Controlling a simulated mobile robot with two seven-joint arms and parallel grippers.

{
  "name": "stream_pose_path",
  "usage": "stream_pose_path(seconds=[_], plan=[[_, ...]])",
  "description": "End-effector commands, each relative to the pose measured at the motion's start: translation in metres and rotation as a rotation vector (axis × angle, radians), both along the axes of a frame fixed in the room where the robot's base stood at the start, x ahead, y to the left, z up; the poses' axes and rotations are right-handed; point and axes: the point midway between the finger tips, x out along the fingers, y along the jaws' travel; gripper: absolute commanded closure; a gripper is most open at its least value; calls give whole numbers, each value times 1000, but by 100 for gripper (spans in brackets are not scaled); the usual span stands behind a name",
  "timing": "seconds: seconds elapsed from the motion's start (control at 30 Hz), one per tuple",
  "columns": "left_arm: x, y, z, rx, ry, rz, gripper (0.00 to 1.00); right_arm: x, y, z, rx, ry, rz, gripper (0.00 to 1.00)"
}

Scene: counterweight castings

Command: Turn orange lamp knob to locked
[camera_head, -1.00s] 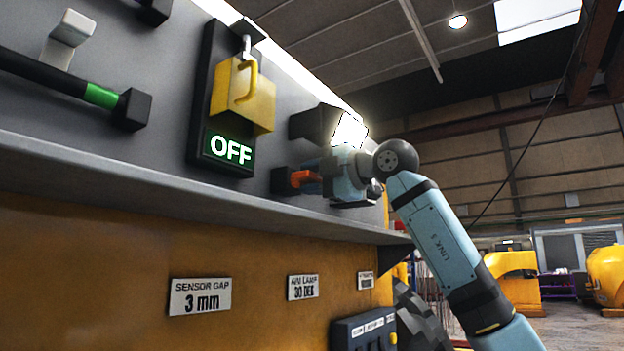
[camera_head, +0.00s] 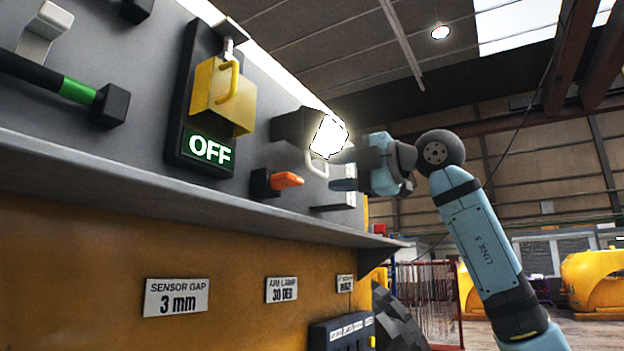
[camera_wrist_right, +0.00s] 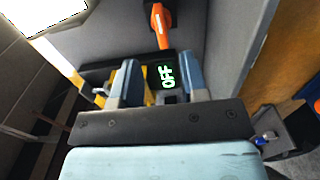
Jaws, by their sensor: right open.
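The orange lamp knob (camera_head: 287,180) sticks out from a black base on the grey panel, its handle roughly level in the head view. It also shows at the top of the right wrist view (camera_wrist_right: 160,24). My right gripper (camera_head: 343,171) is open and empty, to the right of the knob and clear of it. Its two fingers (camera_wrist_right: 158,80) show apart in the wrist view. The lit lamp (camera_head: 328,137) sits on the panel above the knob. I see no readable lock mark by the knob. My left gripper is not in view.
A yellow padlock-shaped block (camera_head: 222,95) hangs above a green-lit OFF sign (camera_head: 209,149) left of the knob. A green-banded black handle (camera_head: 78,92) is further left. A grey ledge (camera_head: 150,180) runs below the panel. Open space lies right of my arm.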

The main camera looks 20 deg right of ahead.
Motion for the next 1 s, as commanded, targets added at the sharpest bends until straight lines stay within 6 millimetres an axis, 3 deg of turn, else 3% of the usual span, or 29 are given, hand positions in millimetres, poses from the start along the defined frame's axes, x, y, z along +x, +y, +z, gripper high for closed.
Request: stream_pose_path(seconds=[0.1,0.3,1.0], plan=[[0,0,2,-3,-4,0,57,-15,-12,-1,-2,-1,-2,60],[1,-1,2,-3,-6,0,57,-27,-21,-1,-1,0,0,60],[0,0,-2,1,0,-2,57,-28,-22,0,-1,1,0,60]])
